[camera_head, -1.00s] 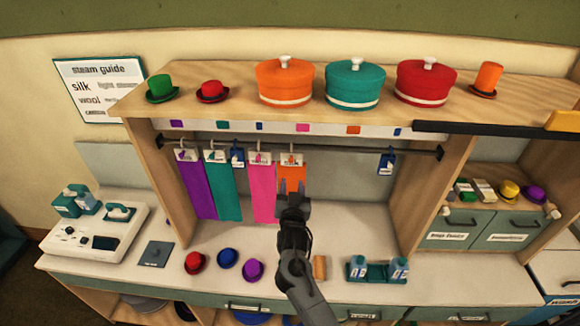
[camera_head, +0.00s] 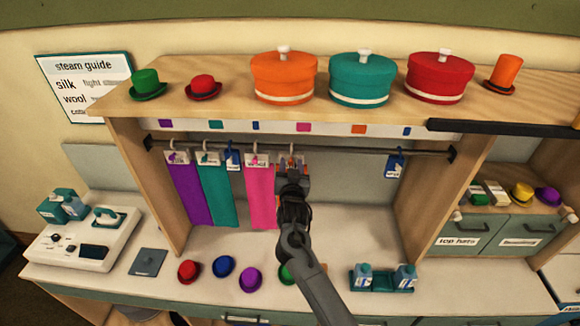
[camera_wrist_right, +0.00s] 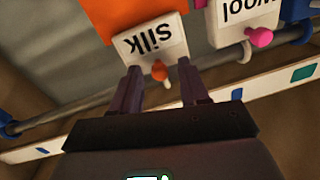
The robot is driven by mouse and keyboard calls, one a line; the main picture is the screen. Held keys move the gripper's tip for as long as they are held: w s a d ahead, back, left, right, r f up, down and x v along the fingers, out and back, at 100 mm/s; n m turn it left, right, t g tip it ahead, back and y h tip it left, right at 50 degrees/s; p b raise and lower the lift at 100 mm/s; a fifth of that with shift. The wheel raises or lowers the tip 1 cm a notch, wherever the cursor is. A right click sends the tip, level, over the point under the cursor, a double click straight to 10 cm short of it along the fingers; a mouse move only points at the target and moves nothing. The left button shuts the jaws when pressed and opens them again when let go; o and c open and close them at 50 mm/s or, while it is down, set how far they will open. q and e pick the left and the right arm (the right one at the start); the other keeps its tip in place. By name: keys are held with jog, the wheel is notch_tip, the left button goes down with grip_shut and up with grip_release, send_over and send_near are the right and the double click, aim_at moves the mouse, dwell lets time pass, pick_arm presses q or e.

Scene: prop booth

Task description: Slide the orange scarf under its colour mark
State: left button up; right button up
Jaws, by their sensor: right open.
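The orange scarf (camera_wrist_right: 130,18) hangs from the rail (camera_head: 350,151) by a white silk tag (camera_wrist_right: 150,45) with a small orange knob. In the head view my right arm hides most of it. My right gripper (camera_head: 292,172) is open at the tag. In the right wrist view its two fingers (camera_wrist_right: 166,78) stand either side of the orange knob, close to the tag's edge. The orange colour mark (camera_head: 358,129) is on the white strip above the rail, right of the scarf. My left gripper is not in view.
Pink (camera_head: 260,195), teal (camera_head: 218,192) and purple (camera_head: 190,190) scarves hang left of the orange one. A blue tag (camera_head: 233,160) hangs among them; another (camera_head: 395,165) hangs near the rail's right end. The rail between is clear. Small hats (camera_head: 224,266) and a bottle tray (camera_head: 380,282) stand below.

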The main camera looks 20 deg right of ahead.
grip_shut()
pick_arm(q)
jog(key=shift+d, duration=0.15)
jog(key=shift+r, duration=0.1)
pick_arm(e)
jog(key=shift+d, duration=0.1)
